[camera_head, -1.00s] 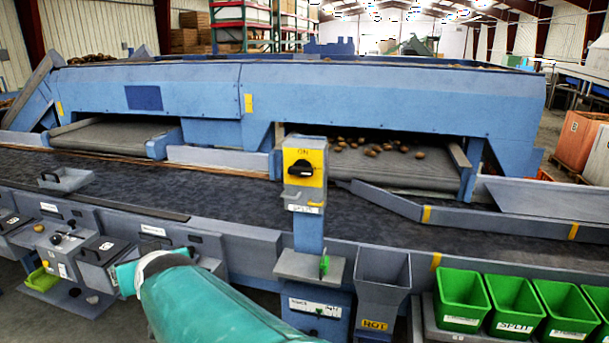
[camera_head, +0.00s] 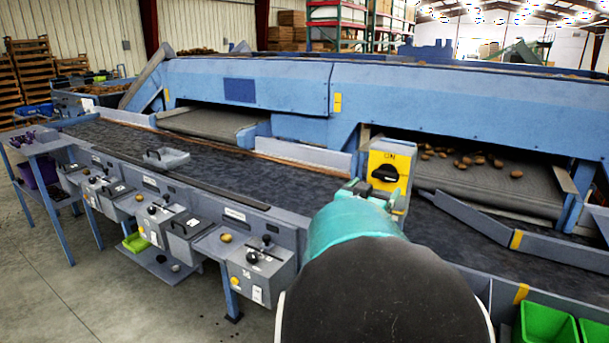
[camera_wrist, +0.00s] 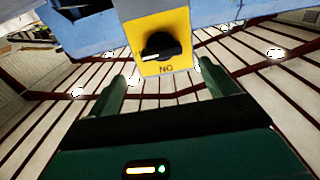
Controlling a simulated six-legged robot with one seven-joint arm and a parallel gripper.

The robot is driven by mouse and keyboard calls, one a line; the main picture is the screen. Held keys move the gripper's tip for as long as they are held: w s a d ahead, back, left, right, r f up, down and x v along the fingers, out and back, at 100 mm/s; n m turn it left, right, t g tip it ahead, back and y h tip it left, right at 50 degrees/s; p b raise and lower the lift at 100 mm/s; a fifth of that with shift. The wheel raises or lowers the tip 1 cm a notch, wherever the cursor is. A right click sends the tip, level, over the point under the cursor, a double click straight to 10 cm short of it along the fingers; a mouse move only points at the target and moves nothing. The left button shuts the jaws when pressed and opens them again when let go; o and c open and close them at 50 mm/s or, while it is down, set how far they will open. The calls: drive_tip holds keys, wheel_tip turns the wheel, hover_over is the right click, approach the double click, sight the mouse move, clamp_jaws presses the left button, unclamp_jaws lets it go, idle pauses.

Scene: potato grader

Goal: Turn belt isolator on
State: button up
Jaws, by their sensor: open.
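The belt isolator is a yellow plate (camera_head: 402,160) with a black rotary knob (camera_head: 386,174) and the word ON above it, on a post at the belt. The knob's grip lies about horizontal, not pointing at ON. In the wrist view the plate (camera_wrist: 146,25) appears upside down, with the knob (camera_wrist: 160,47) roughly centred and ON below it. My gripper (camera_wrist: 164,85) is open and empty, its two green fingers either side of the knob's line and apart from it. In the head view my gripper (camera_head: 367,190) is at the plate's lower left, partly covering the isolator's box.
Potatoes (camera_head: 480,159) lie on the right inner belt. Grey control boxes (camera_head: 262,270) line the near side. Green bins (camera_head: 548,322) stand at lower right. Open floor lies at lower left.

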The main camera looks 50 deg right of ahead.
sight(383, 177)
drive_tip(key=d, duration=0.2)
drive_tip(key=w+d, duration=0.1)
drive_tip(key=d, duration=0.4)
drive_tip(key=shift+w+d, duration=0.15)
drive_tip(key=shift+d, duration=0.1)
drive_tip(key=c, duration=1)
